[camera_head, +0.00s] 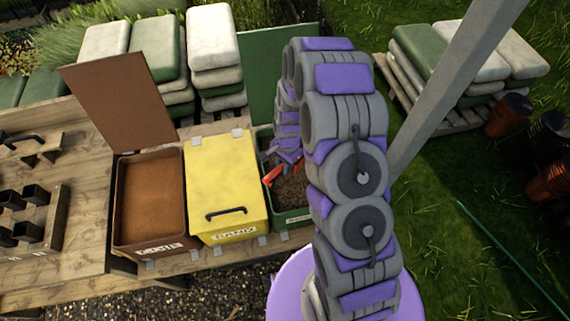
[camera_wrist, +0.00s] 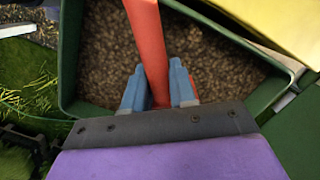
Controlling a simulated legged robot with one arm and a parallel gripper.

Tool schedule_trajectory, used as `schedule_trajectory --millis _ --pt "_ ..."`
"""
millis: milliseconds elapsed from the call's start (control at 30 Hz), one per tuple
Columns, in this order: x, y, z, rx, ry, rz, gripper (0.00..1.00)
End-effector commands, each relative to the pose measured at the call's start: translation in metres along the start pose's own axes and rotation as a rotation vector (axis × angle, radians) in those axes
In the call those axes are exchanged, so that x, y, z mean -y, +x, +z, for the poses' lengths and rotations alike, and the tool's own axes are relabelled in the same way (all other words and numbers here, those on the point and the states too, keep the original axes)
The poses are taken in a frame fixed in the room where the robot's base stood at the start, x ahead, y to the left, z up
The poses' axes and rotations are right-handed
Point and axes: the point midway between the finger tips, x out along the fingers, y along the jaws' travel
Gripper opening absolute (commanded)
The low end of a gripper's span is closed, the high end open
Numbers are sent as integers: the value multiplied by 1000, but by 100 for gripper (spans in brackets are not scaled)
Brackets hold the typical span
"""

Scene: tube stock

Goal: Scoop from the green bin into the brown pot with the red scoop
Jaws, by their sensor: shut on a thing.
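The green bin (camera_head: 290,220) stands right of the yellow bin, with its green lid raised behind it. Dark brown, grainy material lies in it, and its wall also shows in the wrist view (camera_wrist: 68,60). My gripper (camera_wrist: 158,88) has its blue fingers shut on the handle of the red scoop (camera_wrist: 148,45), over the bin. Red parts of the scoop also show in the head view (camera_head: 270,176). The scoop's bowl is not clear, so I cannot tell its load. My arm hides part of the bin. I cannot pick out the brown pot for certain.
A shut yellow bin (camera_head: 225,180) and an open brown bin (camera_head: 120,205) with a raised lid stand to the left. Small black pots (camera_head: 33,194) sit on the wooden bench. Stacked sacks (camera_head: 210,50) stand behind. Reddish-brown pots (camera_head: 508,116) stand on the grass at right.

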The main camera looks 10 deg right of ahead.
Motion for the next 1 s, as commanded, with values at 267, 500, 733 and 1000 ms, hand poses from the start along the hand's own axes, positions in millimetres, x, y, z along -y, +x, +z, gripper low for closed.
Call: schedule_trajectory --millis 267,500,733,1000 --pt "-1 -16 10 -34 -1 1 0" --pt "0 -28 18 -67 0 0 0" --pt "0 -39 27 -97 -1 1 0" --pt "-1 -46 33 -120 1 3 0"
